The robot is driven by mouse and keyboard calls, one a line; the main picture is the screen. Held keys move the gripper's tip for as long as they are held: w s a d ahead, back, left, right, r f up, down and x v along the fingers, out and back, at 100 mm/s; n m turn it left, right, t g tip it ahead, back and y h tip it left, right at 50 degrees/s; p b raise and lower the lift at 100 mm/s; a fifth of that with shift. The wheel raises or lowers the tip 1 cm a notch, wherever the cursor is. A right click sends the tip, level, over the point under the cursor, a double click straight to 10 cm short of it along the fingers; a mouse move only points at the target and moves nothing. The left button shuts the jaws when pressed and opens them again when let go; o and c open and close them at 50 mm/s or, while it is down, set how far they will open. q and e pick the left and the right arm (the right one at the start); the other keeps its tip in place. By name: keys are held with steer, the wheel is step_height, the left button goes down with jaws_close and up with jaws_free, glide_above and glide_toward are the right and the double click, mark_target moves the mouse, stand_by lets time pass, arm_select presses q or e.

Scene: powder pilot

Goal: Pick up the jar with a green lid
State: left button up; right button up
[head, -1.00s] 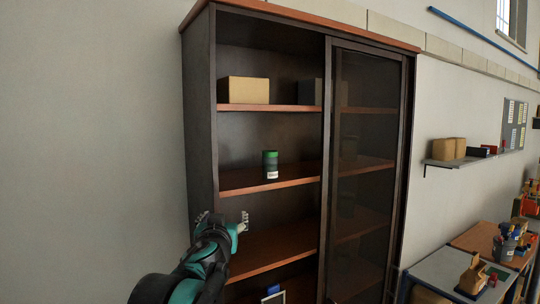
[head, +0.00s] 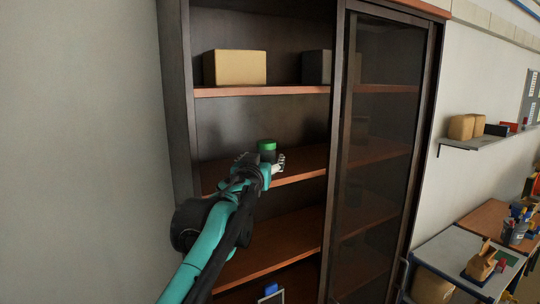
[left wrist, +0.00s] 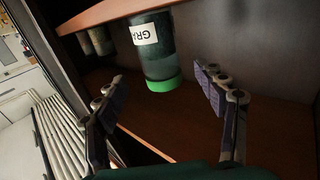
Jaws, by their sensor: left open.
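The jar with a green lid (head: 267,146) stands on the middle shelf of a dark cabinet. In the head view my gripper hides its lower part. In the left wrist view the jar (left wrist: 154,52) appears upside down, dark green with a white label and a bright green lid. My left gripper (head: 262,163) is open in front of the jar. In the left wrist view its spread fingers (left wrist: 153,80) are on either side of the lid end, with gaps and nothing between them gripped. My right gripper is not in view.
A tan box (head: 234,67) and a dark box (head: 317,67) sit on the shelf above. A glass door (head: 385,130) covers the cabinet's right half. The shelf below (head: 270,245) looks mostly clear. A workbench with tools stands at the right.

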mark_target(265, 153)
arm_select(q)
steer(key=shift+w+r, duration=0.15)
steer(key=shift+w, duration=0.1)
steer(key=shift+w+r+p, duration=0.2)
steer(key=shift+r+p, duration=0.1)
steer(key=shift+p, duration=0.1)
steer(key=w, duration=0.2)
steer(key=w+p, duration=0.1)
steer(key=w, duration=0.1)
steer(key=w+d, duration=0.1)
steer(key=shift+w+f+p, duration=0.15)
steer(key=shift+w+p, duration=0.25)
steer(key=shift+s, duration=0.3)
steer(key=shift+c, duration=0.9)
steer(key=c, duration=1.3)
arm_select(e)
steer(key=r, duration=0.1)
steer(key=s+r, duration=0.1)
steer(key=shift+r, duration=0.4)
